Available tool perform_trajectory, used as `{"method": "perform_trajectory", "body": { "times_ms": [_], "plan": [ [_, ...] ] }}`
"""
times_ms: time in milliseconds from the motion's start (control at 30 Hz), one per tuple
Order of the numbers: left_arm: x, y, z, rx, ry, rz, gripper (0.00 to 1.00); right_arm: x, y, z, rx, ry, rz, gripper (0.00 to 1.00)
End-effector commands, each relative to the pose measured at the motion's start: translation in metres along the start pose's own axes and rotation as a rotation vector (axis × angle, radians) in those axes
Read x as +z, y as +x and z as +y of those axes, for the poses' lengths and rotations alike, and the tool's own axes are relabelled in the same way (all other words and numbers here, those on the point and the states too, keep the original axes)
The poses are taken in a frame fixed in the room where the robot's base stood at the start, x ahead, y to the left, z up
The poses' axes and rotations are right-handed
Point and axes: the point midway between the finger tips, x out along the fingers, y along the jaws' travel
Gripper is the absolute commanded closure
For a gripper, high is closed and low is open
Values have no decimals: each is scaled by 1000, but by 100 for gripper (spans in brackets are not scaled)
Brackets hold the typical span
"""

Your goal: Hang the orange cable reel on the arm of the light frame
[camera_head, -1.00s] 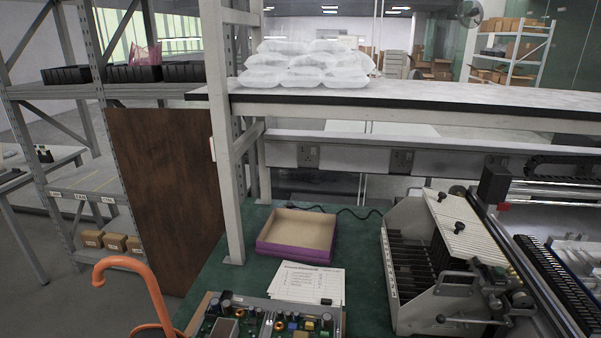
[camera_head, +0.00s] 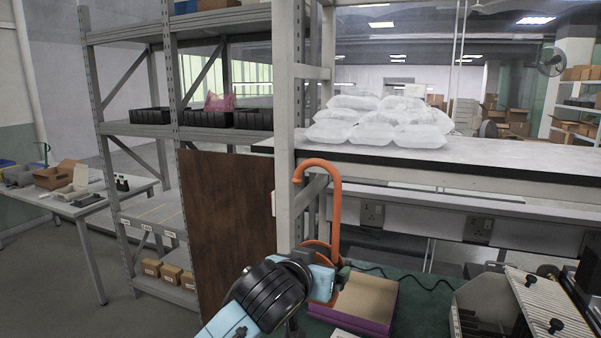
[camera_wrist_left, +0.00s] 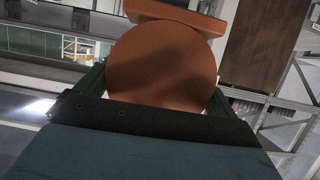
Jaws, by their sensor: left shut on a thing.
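The orange cable reel with its tall hook (camera_head: 335,215) is held upright in the middle of the head view. The hook curves over at the top, its open end facing left, and overlaps the light frame's post (camera_head: 286,120) in the picture. I cannot tell whether they touch. A slanted light arm (camera_head: 312,190) runs from the post, partly behind the hook. My left gripper (camera_head: 323,282) is shut on the reel's lower part and partly hides it. In the left wrist view the reel's round orange face (camera_wrist_left: 162,68) fills the space between the fingers. My right gripper is not in view.
Below the hook, a purple-edged open box (camera_head: 365,300) sits on the green bench top. White bags (camera_head: 375,120) lie on the shelf above. A brown panel (camera_head: 225,215) and grey shelving (camera_head: 170,90) stand to the left. A grey machine (camera_head: 510,305) stands at right.

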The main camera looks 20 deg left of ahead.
Motion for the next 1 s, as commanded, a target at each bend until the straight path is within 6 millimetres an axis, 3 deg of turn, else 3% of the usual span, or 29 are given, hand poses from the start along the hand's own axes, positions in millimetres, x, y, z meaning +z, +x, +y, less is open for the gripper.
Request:
{"method": "perform_trajectory", "body": {
  "times_ms": [33,267,467,667,800,1000],
  "plan": [
    [-28,-1,3,4,5,16,47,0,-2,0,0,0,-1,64],
    [-120,-14,17,20,11,16,47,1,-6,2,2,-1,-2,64],
    [-201,-45,23,11,5,16,47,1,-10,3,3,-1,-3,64],
    [-277,-94,24,-27,-13,16,47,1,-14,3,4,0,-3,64],
    [-325,-138,20,-69,-30,15,47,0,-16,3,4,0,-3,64],
    [-378,-207,14,-138,-60,13,47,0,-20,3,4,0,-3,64]
  ]
}}
